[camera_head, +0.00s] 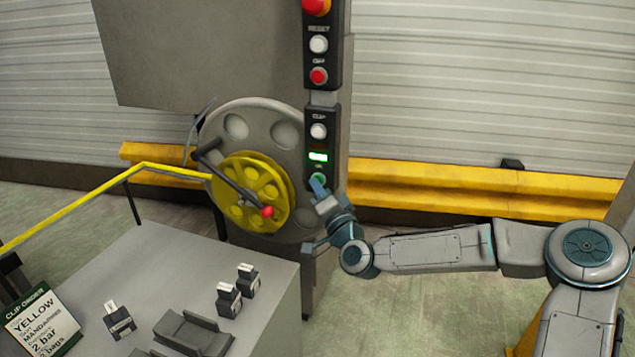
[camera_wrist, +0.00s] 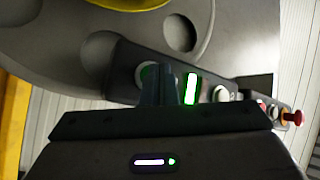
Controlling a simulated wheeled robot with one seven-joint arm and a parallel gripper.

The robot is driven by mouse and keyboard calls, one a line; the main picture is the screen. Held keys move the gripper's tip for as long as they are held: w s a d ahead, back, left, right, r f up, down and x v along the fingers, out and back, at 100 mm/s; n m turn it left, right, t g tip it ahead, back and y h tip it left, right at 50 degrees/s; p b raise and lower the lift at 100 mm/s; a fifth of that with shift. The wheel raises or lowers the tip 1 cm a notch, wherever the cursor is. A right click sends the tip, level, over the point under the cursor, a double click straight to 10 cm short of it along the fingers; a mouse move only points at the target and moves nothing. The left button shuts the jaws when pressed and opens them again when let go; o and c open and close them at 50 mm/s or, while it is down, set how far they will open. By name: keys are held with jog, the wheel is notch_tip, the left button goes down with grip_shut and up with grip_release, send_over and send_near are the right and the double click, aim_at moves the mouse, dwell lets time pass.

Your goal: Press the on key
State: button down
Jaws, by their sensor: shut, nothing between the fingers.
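The green on key (camera_head: 320,179) sits at the bottom of the lower dark button box on the grey column in the head view. Whether the tips touch or push the key in cannot be told. A green indicator (camera_head: 318,157) above the key is lit, also in the wrist view (camera_wrist: 191,88).
A white button (camera_head: 318,131) is above the indicator. The upper box has a red button (camera_head: 318,77), a white button (camera_head: 318,44) and a red emergency knob (camera_head: 316,7). Left stand a yellow reel (camera_head: 240,178) with a red-knobbed crank and a grey table (camera_head: 190,255) with black blocks.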

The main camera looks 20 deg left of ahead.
jog(key=shift+s, duration=0.1)
dwell(0.3)
jog(key=shift+s, duration=0.7)
jog(key=shift+s+a+b, duration=0.15)
jog(key=shift+s+b, duration=0.05)
jog(key=shift+s, duration=1.05)
jog(key=shift+s+a+b, duration=0.1)
jog(key=shift+s+b, duration=0.1)
jog(key=shift+s, duration=1.05)
